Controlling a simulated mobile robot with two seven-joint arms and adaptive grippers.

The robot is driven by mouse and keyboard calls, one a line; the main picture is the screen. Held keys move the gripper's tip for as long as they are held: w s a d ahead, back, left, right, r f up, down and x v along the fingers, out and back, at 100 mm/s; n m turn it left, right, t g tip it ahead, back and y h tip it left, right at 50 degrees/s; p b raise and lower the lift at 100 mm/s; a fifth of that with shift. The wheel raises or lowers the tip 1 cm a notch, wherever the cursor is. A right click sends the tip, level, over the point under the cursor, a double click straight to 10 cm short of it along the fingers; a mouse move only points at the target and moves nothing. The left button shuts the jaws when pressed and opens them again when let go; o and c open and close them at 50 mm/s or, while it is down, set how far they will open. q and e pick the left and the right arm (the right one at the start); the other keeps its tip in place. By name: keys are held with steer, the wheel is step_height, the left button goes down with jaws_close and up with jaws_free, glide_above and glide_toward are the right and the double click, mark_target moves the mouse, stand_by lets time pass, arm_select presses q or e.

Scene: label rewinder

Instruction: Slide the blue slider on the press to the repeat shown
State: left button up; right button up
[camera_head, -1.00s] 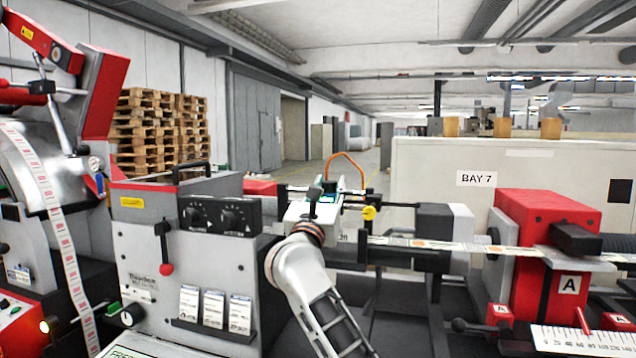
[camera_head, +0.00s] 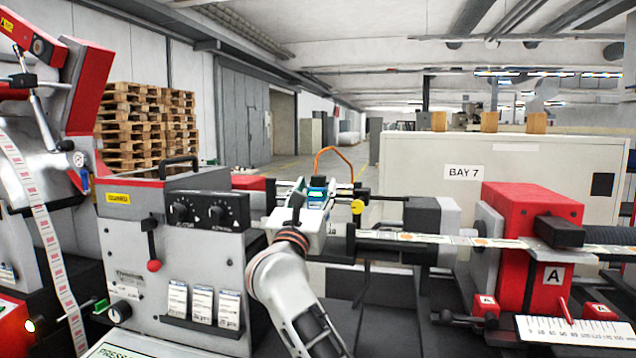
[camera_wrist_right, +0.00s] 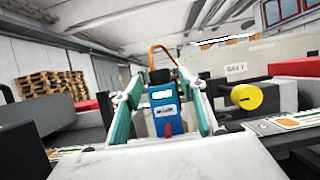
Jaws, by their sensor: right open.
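A blue block with a small lit display (camera_wrist_right: 165,108), which looks like the blue slider, stands upright in the right wrist view. In the head view the blue block (camera_head: 318,188) is partly hidden behind my right gripper (camera_head: 311,207). My right gripper (camera_wrist_right: 163,98) is open, with one teal-padded finger on each side of the block. Gaps seem to show beside the block; whether either pad touches it I cannot tell. A panel with cut-off lettering "PRESS" (camera_head: 122,348) shows at the bottom edge; no repeat value is readable. My left gripper is out of view.
A yellow knob (camera_head: 357,207) sits just right of the gripper; it also shows in the wrist view (camera_wrist_right: 246,96). An orange cable (camera_head: 334,150) arches behind. A red unit marked A (camera_head: 530,215) and a white scale (camera_head: 570,336) are at right. A grey control box (camera_head: 180,255) stands left.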

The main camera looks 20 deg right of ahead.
steer(key=v, duration=0.8)
steer(key=shift+s+a+f, duration=0.1)
steer(key=shift+s+f, duration=0.05)
